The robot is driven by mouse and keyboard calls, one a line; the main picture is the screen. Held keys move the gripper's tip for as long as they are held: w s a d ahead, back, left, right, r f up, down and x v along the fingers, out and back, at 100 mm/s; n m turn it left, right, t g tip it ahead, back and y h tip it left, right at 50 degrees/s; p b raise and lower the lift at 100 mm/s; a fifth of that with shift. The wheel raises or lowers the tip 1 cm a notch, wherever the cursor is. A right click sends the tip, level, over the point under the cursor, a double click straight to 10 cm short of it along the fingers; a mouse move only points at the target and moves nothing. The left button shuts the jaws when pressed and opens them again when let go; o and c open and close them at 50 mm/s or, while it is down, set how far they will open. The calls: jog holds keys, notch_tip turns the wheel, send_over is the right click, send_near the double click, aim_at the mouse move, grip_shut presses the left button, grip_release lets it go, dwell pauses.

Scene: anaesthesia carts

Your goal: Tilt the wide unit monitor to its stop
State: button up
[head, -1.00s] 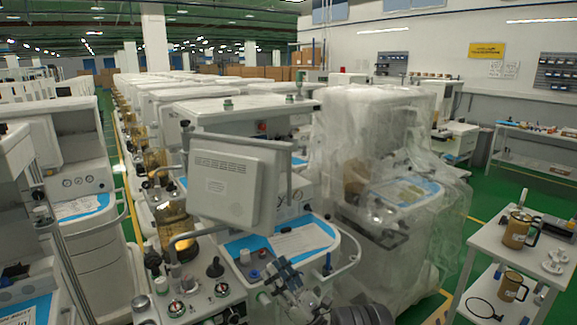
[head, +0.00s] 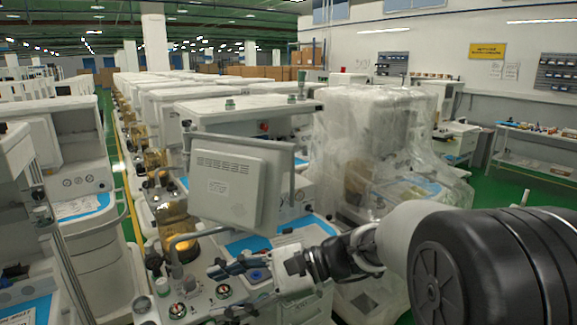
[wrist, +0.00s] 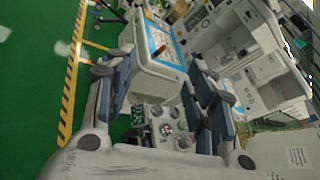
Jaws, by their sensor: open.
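The wide unit monitor (head: 222,184) shows its pale grey back, with vent slots and a label, in the head view. It stands above the anaesthesia cart's worktop and leans slightly. I cannot make out the monitor in the wrist view.
A plastic-wrapped cart (head: 375,135) stands close on the right. Another cart (head: 75,165) stands on the left across a green aisle. An amber canister (head: 175,212) and a curved rail (head: 190,237) are near my gripper. In the wrist view, green floor (wrist: 35,75) lies left.

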jog(key=s+d+f+n+t+h, duration=0.2)
jog(key=s+d+n+h, duration=0.3)
jog(key=s+d, duration=0.5)
jog(key=s+d+f+n+t+h, duration=0.3)
jog(key=s+d+h, duration=0.6)
jog(key=d, duration=0.6)
jog(key=n+t, duration=0.1)
jog(key=n, duration=0.1)
jog(key=shift+s+n+t+h, duration=0.35)
jog(key=shift+n+t+h, duration=0.05)
